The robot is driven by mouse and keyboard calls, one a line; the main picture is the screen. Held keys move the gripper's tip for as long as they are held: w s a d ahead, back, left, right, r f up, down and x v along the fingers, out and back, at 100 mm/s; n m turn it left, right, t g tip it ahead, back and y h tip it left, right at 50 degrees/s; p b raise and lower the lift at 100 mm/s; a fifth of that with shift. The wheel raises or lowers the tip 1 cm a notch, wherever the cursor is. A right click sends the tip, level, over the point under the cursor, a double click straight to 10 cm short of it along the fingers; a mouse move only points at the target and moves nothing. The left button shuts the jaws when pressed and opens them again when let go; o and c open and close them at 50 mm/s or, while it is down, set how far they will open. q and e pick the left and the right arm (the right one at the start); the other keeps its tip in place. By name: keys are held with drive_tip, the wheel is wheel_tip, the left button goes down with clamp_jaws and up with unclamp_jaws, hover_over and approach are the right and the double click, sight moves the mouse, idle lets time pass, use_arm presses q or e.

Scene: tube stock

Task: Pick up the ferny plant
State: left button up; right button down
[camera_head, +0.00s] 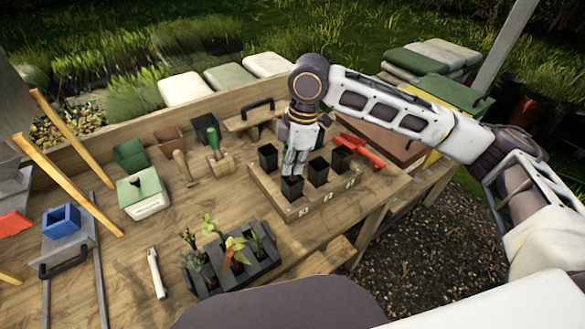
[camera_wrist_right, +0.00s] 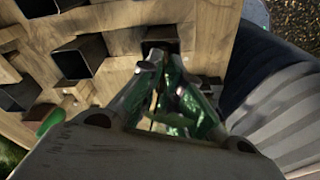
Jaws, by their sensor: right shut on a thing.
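My right gripper (camera_head: 292,170) points down over a black square pot (camera_head: 291,189) at the near left of a wooden pot tray (camera_head: 302,209). In the right wrist view my right gripper (camera_wrist_right: 162,60) is shut on a green plant (camera_wrist_right: 165,122), mostly hidden between the fingers. I cannot tell whether its leaves are ferny. The fingertips are close to a dark pot opening (camera_wrist_right: 162,36). A grey plug tray (camera_head: 208,286) at the front of the bench holds several seedlings, including a red-orange leafy one (camera_head: 235,252). My left gripper is not in view.
Other black pots (camera_head: 318,172) stand in the wooden tray. Red tools (camera_head: 360,149) lie to its right. Bare bench lies between the box and the plug tray.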

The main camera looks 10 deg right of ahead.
wheel_tip(320, 180, up, 7)
drive_tip(key=shift+r, duration=0.85)
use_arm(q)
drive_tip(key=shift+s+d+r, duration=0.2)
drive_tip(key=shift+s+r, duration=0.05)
use_arm(e)
drive_tip(key=shift+r, duration=0.15)
